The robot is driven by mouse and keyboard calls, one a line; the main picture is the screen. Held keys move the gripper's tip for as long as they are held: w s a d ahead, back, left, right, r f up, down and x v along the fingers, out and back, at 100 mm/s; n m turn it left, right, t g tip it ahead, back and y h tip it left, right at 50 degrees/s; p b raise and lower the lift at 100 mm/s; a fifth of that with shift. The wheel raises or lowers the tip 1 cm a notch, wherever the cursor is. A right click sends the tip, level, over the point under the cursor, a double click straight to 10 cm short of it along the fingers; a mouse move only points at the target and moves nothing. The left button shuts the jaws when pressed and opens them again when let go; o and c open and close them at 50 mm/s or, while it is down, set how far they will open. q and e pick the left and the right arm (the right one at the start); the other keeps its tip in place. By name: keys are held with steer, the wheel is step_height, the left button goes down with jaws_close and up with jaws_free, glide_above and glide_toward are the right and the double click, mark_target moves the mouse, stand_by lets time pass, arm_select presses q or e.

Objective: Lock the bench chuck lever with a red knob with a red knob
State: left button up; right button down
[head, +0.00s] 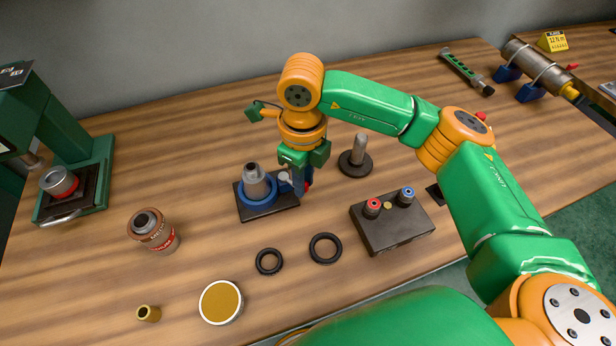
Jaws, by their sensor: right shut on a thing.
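The bench chuck (257,190) has a blue ring on a dark square base plate and holds an upright grey metal fitting (256,178). Its lever is at the right side of the ring, with the red knob (309,187) partly hidden by my gripper. My right gripper (299,186) points down beside the chuck's right side and is shut on the lever at the red knob. The exact lever angle is hidden by the fingers. My left gripper is not in view.
A dark box with red and blue terminals (392,228), two black rings (325,248), a tin (221,302) and a can (153,231) lie nearer. A green press (75,175) stands left.

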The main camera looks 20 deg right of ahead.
steer(key=shift+s+a+m+b, duration=0.2)
steer(key=shift+a+m+b, duration=0.25)
steer(key=shift+m, duration=0.5)
steer(key=shift+s+a+m+b, duration=0.15)
steer(key=shift+a+m+b, duration=0.3)
steer(key=shift+m, duration=0.5)
steer(key=c, duration=0.8)
jaws_free()
steer(key=shift+o, duration=0.2)
step_height(320, 180, up, 7)
steer(key=shift+b, duration=0.3)
